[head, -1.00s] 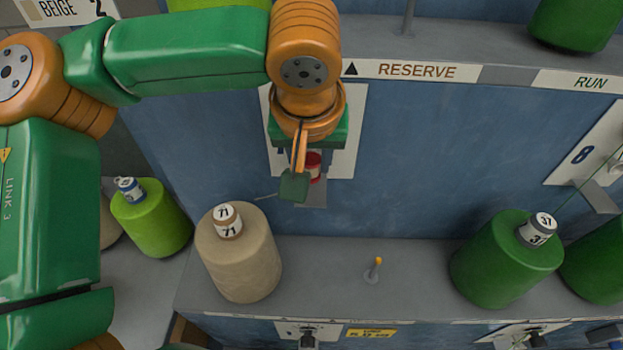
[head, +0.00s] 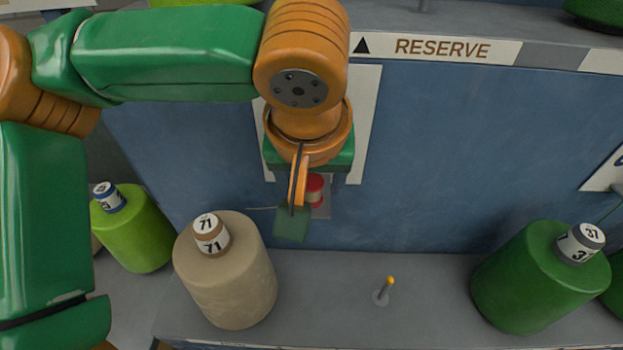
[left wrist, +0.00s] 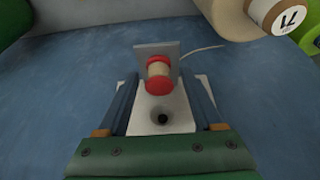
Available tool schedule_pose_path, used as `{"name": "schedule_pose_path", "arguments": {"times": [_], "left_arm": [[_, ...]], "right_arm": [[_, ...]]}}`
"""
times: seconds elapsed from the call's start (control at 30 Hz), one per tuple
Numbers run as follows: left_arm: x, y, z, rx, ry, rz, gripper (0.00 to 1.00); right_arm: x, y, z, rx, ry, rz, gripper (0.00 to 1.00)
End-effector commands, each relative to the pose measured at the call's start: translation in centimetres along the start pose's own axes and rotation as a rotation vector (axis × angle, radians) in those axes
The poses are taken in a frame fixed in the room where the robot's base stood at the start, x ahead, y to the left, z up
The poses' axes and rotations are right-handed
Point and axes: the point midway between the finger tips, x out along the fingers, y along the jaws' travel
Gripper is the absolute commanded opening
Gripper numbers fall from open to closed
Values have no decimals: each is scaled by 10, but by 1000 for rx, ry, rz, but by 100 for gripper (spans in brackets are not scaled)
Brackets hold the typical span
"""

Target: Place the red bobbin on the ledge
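The red bobbin (head: 315,188) has red ends and a tan wound middle. It is at a small grey ledge (head: 321,211) on the blue wall, partly hidden by my left gripper in the head view. In the left wrist view the bobbin (left wrist: 158,78) appears to rest against the grey ledge plate (left wrist: 150,48). My left gripper (head: 298,215) is at the ledge. In the left wrist view its two fingers (left wrist: 159,80) are apart, with the bobbin between them and a visible gap on each side. My right gripper is not in view.
A white plate (head: 366,120) is on the wall behind the gripper. Below, a shelf (head: 330,285) bears a beige cone (head: 232,285) marked 71, a yellow-tipped peg (head: 384,290) and a dark green cone (head: 535,285) marked 37. A lime cone (head: 135,235) stands at left. A RESERVE shelf edge (head: 440,48) runs above.

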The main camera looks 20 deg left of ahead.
Motion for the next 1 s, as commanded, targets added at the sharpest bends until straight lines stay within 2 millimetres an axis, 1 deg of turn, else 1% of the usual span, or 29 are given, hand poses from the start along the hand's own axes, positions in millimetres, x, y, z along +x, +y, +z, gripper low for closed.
{"name": "schedule_pose_path", "arguments": {"times": [0.17, 0.23, 0.27, 0.37, 0.6, 0.7, 0.83, 1.0], "left_arm": [[-1, 0, 0, 0, 1, 0, 68], [-7, 0, -3, 0, 2, 1, 68], [-8, 0, -2, 0, 3, 1, 68], [-26, 1, -2, 0, 4, 4, 68], [-90, 1, -2, 0, 3, 4, 68], [-110, 1, -2, 1, 3, 2, 68], [-123, 0, -2, 2, 1, 1, 68], [-124, 0, -1, 2, 1, -1, 68]], "right_arm": [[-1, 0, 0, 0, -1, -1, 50], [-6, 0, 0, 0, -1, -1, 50], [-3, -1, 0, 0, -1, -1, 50], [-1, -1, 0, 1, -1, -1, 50], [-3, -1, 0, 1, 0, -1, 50], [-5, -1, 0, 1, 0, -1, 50], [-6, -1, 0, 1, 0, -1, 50], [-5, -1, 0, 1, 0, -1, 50]]}}
